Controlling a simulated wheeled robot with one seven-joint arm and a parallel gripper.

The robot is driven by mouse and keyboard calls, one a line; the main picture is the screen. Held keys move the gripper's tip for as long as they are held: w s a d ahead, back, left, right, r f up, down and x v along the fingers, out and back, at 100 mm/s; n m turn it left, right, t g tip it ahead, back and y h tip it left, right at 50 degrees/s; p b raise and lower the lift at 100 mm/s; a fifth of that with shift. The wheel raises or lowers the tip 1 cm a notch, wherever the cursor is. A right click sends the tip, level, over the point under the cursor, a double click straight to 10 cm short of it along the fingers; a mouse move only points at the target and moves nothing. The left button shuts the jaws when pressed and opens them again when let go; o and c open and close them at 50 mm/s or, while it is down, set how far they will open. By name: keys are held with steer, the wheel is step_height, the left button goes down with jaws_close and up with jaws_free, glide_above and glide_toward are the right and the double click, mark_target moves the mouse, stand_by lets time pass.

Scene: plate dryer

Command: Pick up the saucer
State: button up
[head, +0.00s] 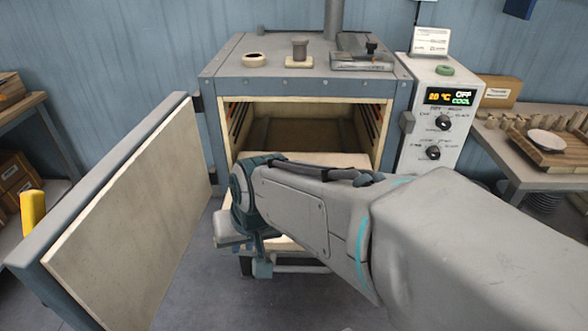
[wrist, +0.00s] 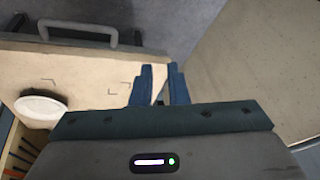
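A white saucer (wrist: 40,107) lies on the pale shelf (wrist: 75,68) at the left of the wrist view, near the shelf's inner end. In the head view my arm hides that part of the shelf. Another white dish (head: 547,139) sits on a wooden rack on the right-hand table. My gripper (wrist: 160,68) has its two blue fingers a little apart, with nothing between them. It is by the shelf's side edge, well to the right of the saucer in the wrist view, and not touching it.
The dryer (head: 308,85) stands open, its thick door (head: 135,205) swung out to the left. Its side walls and door limit room beside my gripper. A control box (head: 445,110) stands to the right. Floor shows between door and shelf.

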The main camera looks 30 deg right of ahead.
steer(key=w+d+f+m+t+h+b, duration=0.1)
steer(key=w+d+f+m+t, duration=0.15)
steer(key=w+m, duration=0.5)
steer(key=w+d+f+m+t+h+b, duration=0.1)
steer(key=w+m+t+b, duration=0.1)
steer(key=w+m+t, duration=0.5)
steer(key=s+d+f+m+g+h, duration=0.1)
steer(key=d+f+m+g+h, duration=0.1)
steer(key=d+m+g+h, duration=0.1)
steer(key=d+f+m+g+h+b, duration=0.1)
steer(key=d+f+m+g+h, duration=0.1)
steer(key=d+m+g+h, duration=0.2)
steer(key=s+d+f+m+g+h+b, duration=0.1)
steer(key=d+f+m+g+h, duration=0.2)
steer(key=d+m, duration=0.4)
steer(key=shift+s+d+m+g+h, duration=0.15)
steer(key=shift+s+d+h, duration=0.05)
steer(key=shift+d+h, duration=0.3)
steer(key=shift+s+d+m+g+h, duration=0.1)
steer(key=shift+s+d+h, duration=0.05)
steer(key=shift+d+h, duration=0.3)
steer(key=shift+s+d+m, duration=0.25)
steer(key=shift+s+m, duration=0.05)
steer(key=shift+g, duration=0.3)
steer(key=b+x, duration=0.1)
steer(key=x, duration=0.7)
steer(key=shift+s, duration=0.15)
steer(key=shift+b+x, duration=0.4)
steer(key=shift+x, duration=2.45)
